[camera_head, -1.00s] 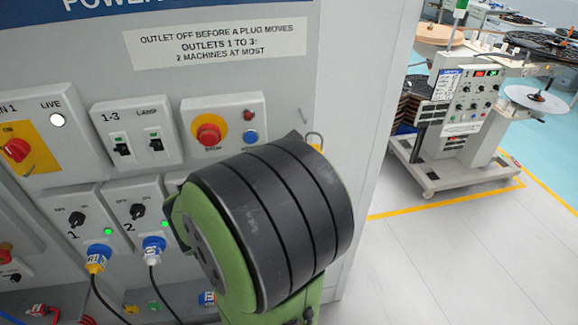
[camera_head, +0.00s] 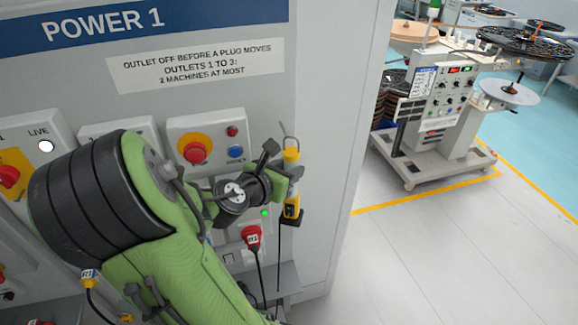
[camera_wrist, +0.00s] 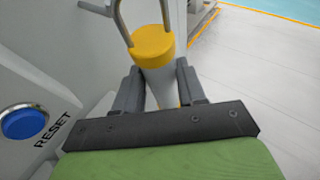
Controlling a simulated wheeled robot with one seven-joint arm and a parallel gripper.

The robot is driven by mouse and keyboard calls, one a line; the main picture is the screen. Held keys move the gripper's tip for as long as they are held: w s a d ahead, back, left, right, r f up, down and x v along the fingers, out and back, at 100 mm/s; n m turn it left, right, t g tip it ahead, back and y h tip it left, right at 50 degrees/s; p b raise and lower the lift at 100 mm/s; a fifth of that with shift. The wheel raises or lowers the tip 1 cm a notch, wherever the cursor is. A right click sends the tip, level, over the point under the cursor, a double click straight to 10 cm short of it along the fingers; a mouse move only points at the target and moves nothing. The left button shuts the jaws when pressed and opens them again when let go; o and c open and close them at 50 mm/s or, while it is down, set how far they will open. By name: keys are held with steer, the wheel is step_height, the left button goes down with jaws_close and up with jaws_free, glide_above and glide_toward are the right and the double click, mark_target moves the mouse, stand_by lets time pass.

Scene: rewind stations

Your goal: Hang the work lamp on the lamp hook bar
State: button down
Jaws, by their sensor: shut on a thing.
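The work lamp (camera_head: 292,205) is a slim yellow and dark lamp with a wire hook on its top, upright in front of the power cabinet's right part. My gripper (camera_head: 284,172) is shut on its upper body. In the wrist view the lamp's yellow cap (camera_wrist: 152,44) and grey hook stand up between the two fingers of my gripper (camera_wrist: 158,85). A thin dark cord hangs below the lamp. I cannot make out the lamp hook bar, nor whether the hook touches anything.
The power cabinet (camera_head: 325,90) carries a red stop button (camera_head: 195,150) and a blue reset button (camera_head: 236,152) close left of my gripper. A red plug (camera_head: 251,238) with a cord sits below. A rewind machine (camera_head: 440,115) stands at the back right, with clear floor before it.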

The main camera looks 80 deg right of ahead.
steer(key=shift+w+d+f+p, duration=0.15)
steer(key=shift+d+p, duration=0.45)
steer(key=shift+p, duration=0.75)
steer(key=shift+w+d+f+b, duration=0.1)
steer(key=shift+w+d+f, duration=0.15)
steer(key=shift+w+d, duration=0.35)
steer(key=shift+w+d+f+b, duration=0.1)
steer(key=shift+w+d+f, duration=0.2)
steer(key=shift+d, duration=0.6)
steer(key=shift+w+d+f+b, duration=0.1)
steer(key=shift+w+d+f, duration=0.1)
steer(key=shift+w+d, duration=0.45)
steer(key=shift+s, duration=0.2)
steer(key=c, duration=0.6)
jaws_free()
steer(key=shift+o, duration=0.2)
steer(key=v, duration=1.5)
steer(key=shift+w+a+r, duration=0.15)
steer(key=shift+a+r, duration=0.05)
steer(key=shift+a, duration=0.05)
steer(key=shift+f, duration=0.1)
